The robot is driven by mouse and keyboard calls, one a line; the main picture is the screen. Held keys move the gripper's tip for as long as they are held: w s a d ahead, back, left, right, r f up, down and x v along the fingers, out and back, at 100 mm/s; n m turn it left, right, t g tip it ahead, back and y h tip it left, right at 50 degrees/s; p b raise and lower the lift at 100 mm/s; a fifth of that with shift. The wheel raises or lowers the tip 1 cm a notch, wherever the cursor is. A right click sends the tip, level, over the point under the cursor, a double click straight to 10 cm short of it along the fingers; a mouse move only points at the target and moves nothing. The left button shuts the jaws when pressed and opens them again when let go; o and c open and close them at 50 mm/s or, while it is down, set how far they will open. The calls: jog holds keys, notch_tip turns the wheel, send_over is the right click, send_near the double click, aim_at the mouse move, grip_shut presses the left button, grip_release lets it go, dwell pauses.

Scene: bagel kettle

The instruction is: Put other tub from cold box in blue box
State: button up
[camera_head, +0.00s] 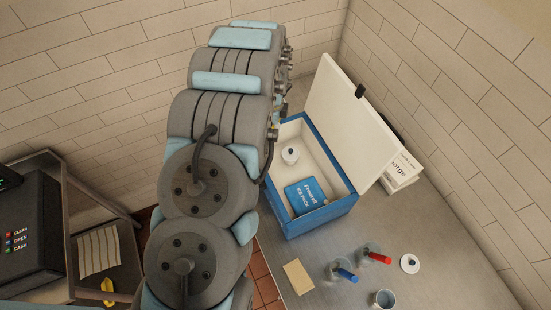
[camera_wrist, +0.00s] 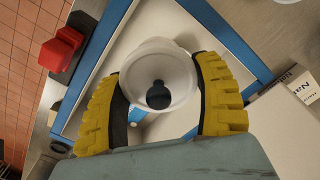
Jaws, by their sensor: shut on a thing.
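The blue box (camera_head: 317,221) stands open on the steel counter, its white lid (camera_head: 338,118) tilted up. A small white tub (camera_head: 290,155) with a dark spot on top shows inside near one corner, and a blue ice pack (camera_head: 306,194) lies at the near end. In the wrist view my gripper (camera_wrist: 164,92) is shut on a whitish tub (camera_wrist: 160,62) with a dark round spot, above the blue-rimmed box (camera_wrist: 237,36). My arm hides the gripper in the head view. I cannot tell if both views show the same tub.
A printed carton (camera_head: 401,172) stands behind the lid. Jars with a blue handle (camera_head: 346,275) and a red handle (camera_head: 379,259), a metal cup (camera_head: 383,299) and a tan card (camera_head: 298,277) lie in front. A red-topped object (camera_wrist: 61,49) is left in the wrist view.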

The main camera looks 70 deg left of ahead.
notch_tip(320, 180, down, 4)
jog(key=b, duration=0.3)
jog(key=shift+f+b, duration=0.2)
jog(key=shift+b, duration=0.15)
jog(key=shift+s+f, duration=0.15)
jog(key=shift+f, duration=0.2)
jog(key=shift+f+p, duration=0.65)
jog(key=shift+f, duration=4.65)
jog(key=shift+f, duration=0.1)
jog(key=o, duration=0.9)
jog(key=shift+o, duration=0.2)
jog(key=shift+r, duration=6.2)
